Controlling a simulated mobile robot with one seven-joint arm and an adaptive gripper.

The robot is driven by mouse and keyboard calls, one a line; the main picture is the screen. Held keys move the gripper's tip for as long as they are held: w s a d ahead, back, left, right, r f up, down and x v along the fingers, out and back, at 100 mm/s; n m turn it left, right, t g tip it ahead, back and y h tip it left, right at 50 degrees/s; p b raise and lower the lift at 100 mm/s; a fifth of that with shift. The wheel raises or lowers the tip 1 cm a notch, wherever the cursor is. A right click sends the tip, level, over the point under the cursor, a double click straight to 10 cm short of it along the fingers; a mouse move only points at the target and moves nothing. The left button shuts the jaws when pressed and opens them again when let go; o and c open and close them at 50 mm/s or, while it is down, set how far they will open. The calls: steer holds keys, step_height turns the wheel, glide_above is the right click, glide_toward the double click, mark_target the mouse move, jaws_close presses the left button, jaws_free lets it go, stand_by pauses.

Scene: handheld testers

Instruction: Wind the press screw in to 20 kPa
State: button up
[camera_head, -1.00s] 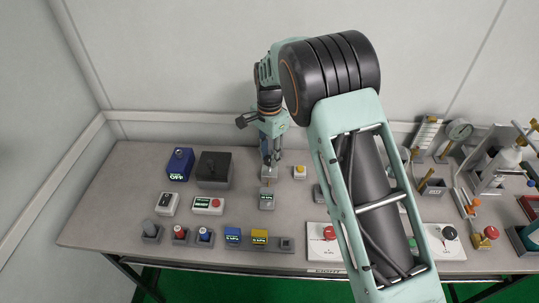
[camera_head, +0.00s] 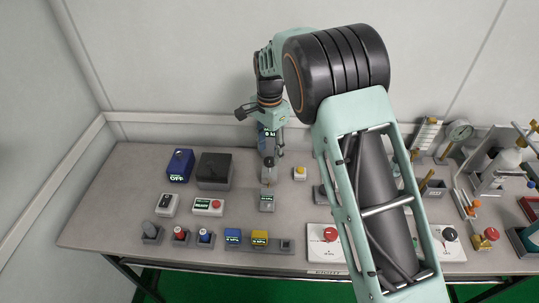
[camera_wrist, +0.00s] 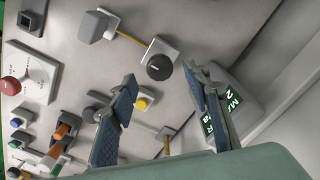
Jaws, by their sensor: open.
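A black round knob (camera_head: 268,162) on a grey block stands at the back middle of the bench; I take it to be the press screw. It shows in the wrist view (camera_wrist: 159,67) just beyond the fingertips, between their lines. My gripper (camera_wrist: 160,75) is open and empty, with both fingers apart from the knob. In the head view my gripper (camera_head: 277,145) hangs just above and behind the knob. A display box with green characters (camera_wrist: 232,92) shows beyond the right finger, which partly hides it; I cannot read its value clearly.
A yellow button (camera_head: 300,172) is right of the knob, and a small display box (camera_head: 267,199) is in front. A dark box (camera_head: 214,168) and blue box (camera_head: 180,164) stand left. My arm hides part of the bench.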

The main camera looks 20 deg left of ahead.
mark_target(270, 160)
step_height(270, 160, up, 9)
stand_by(0.3)
